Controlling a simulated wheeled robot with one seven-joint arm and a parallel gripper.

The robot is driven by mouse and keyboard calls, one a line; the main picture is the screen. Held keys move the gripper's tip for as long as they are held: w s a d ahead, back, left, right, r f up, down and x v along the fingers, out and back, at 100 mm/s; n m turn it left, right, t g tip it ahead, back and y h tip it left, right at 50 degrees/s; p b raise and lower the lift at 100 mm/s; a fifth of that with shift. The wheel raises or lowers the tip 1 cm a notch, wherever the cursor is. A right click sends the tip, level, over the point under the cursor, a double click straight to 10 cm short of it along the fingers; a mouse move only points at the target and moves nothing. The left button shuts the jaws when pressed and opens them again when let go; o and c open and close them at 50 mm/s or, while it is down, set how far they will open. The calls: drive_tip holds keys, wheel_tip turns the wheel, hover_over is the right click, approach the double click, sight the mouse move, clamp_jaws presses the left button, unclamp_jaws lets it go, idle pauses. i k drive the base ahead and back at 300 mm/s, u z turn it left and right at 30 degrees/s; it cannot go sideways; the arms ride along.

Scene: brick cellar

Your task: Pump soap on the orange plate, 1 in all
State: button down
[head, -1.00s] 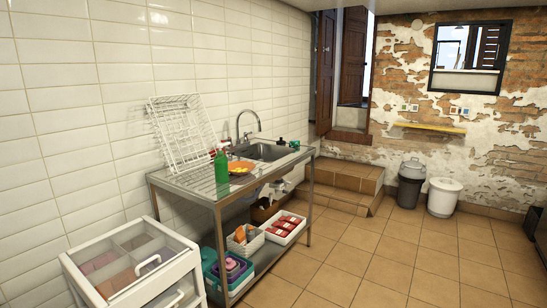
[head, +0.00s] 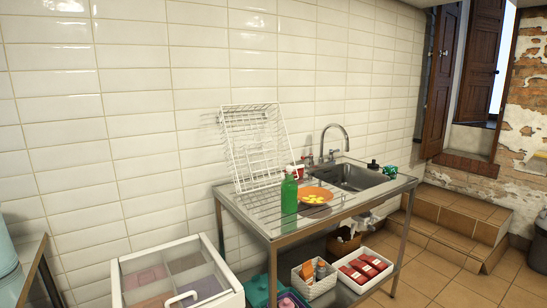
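The orange plate (head: 318,192) lies on the metal sink counter, left of the basin, with something yellow (head: 313,199) on it. A green soap bottle (head: 289,195) with a pale top stands upright on the counter's drainboard, just left of the plate and apart from my body. A small dark bottle (head: 373,164) stands at the far right end of the counter; I cannot tell what it holds. My gripper is not in view.
A white wire rack (head: 255,145) leans against the tiled wall. A steel sink (head: 352,177) with a tap is in the counter (head: 235,205). Bins sit on the shelf below. A white drawer unit (head: 175,275) stands in front at left. Tiled floor (head: 450,290) is open at right.

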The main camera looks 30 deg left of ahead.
sight(289, 169)
drive_tip(key=u, duration=0.5)
drive_tip(key=i, duration=1.35)
drive_tip(key=u, duration=0.85)
drive_tip(key=i, duration=0.9)
drive_tip(key=u, duration=0.3)
